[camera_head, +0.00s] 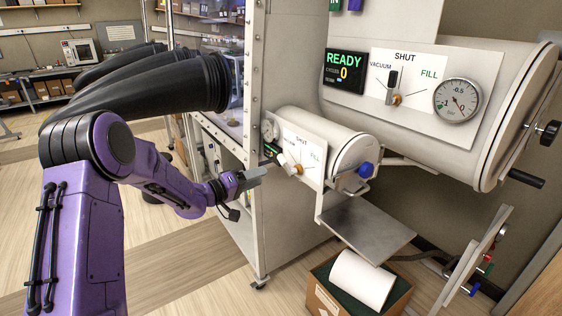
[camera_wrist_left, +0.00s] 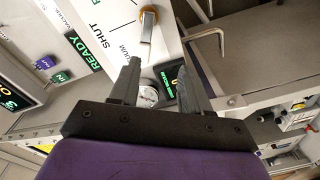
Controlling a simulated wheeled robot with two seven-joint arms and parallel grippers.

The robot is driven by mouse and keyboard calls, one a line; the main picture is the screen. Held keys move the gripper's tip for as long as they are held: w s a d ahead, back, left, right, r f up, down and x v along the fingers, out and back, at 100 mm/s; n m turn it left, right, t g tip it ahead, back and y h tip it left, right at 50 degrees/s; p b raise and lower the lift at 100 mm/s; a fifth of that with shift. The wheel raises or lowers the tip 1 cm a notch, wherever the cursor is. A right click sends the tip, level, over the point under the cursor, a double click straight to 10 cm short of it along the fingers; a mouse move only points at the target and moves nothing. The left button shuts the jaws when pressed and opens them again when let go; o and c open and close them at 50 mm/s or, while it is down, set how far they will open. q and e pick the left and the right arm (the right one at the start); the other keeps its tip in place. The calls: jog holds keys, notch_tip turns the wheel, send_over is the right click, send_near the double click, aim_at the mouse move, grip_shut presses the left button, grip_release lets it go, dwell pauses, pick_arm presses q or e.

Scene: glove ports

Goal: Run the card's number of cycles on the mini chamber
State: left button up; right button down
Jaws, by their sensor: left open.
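The mini chamber (camera_head: 336,138) is the small white cylinder below a larger one, with a blue knob (camera_head: 366,169) on its door. Its panel (camera_head: 313,153) carries SHUT and FILL marks, a small gauge (camera_head: 268,131), a dark display too small to read, and a valve lever (camera_head: 287,161) tilted left of its brass hub. My left gripper (camera_head: 256,176) is open, just left of and below the lever, with no visible contact. In the left wrist view the fingers (camera_wrist_left: 163,88) are apart and empty; a lever (camera_wrist_left: 147,27) stands beyond them, a gauge and green-lit display between them. My right gripper is out of view.
The large chamber (camera_head: 470,60) has a READY 0 display (camera_head: 344,72), a valve lever (camera_head: 392,79) and a gauge (camera_head: 457,100). A metal shelf (camera_head: 365,231) juts out below the mini chamber, above a box (camera_head: 392,300). Black gloves (camera_head: 160,88) extend over my left arm.

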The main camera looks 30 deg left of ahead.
aim_at(279, 159)
pick_arm(q)
jog(key=shift+m+h, duration=0.3)
jog(key=shift+h, duration=0.2)
jog(key=w+d+r, duration=0.1)
jog(key=w, duration=0.2)
jog(key=w+p, duration=0.1)
jog(key=w, duration=0.2)
jog(key=w+d+r, duration=0.1)
jog(key=w, duration=0.2)
jog(key=shift+w+d+r+p, duration=0.2)
jog(key=shift+d+r+p, duration=0.15)
jog(key=shift+p, duration=0.05)
grip_shut()
